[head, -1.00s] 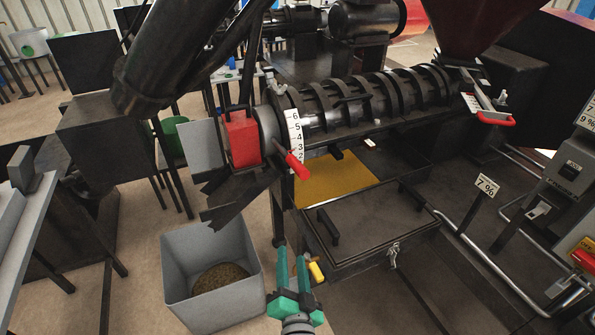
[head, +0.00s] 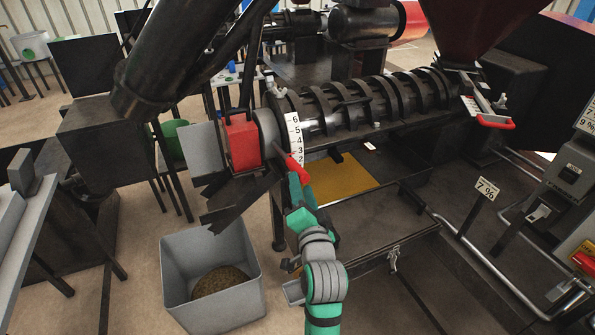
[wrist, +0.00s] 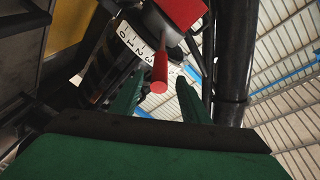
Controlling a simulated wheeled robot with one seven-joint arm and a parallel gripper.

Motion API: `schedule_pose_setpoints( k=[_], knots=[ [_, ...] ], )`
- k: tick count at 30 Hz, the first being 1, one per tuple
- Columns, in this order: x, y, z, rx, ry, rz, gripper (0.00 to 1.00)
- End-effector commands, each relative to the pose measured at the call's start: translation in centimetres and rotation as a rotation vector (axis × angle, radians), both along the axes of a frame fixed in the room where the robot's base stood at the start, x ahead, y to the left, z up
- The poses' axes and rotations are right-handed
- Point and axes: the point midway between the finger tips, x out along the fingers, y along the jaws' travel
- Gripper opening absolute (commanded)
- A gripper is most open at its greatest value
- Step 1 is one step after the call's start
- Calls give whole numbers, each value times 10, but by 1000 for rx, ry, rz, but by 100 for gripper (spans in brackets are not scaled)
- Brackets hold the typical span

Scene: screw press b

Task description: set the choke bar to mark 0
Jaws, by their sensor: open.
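The choke bar is a red handle (head: 297,172) at the outlet end of the press barrel; it also shows in the wrist view (wrist: 160,72). A white number scale (head: 294,132) curves beside it, also seen in the wrist view (wrist: 133,41). The bar lies near marks 2 and 3; the exact reading is unclear. My green gripper (head: 301,188) is open at the bar's free end. In the wrist view, the bar's round tip shows between my two fingers (wrist: 160,98), with gaps on both sides. Contact cannot be told.
A grey bin (head: 212,285) with brown material stands below left. A red block (head: 242,140) sits left of the scale. A dark tray (head: 375,225) and a yellow panel (head: 340,177) lie beneath the barrel. A dark inclined tube (head: 150,85) crosses above left.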

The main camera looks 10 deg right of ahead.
Motion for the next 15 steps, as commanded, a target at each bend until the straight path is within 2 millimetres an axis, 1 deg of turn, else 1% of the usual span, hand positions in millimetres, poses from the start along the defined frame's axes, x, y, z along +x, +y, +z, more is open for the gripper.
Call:
schedule_pose_setpoints(
  k=[1, 6, 12, 15],
  knots=[
    [10, 0, 1, -2, -1, 1, 42],
    [40, 0, 0, -1, 1, 1, 42],
    [64, 1, 0, -2, 0, 0, 42],
    [70, 2, 0, -1, 1, 1, 42]
  ],
)
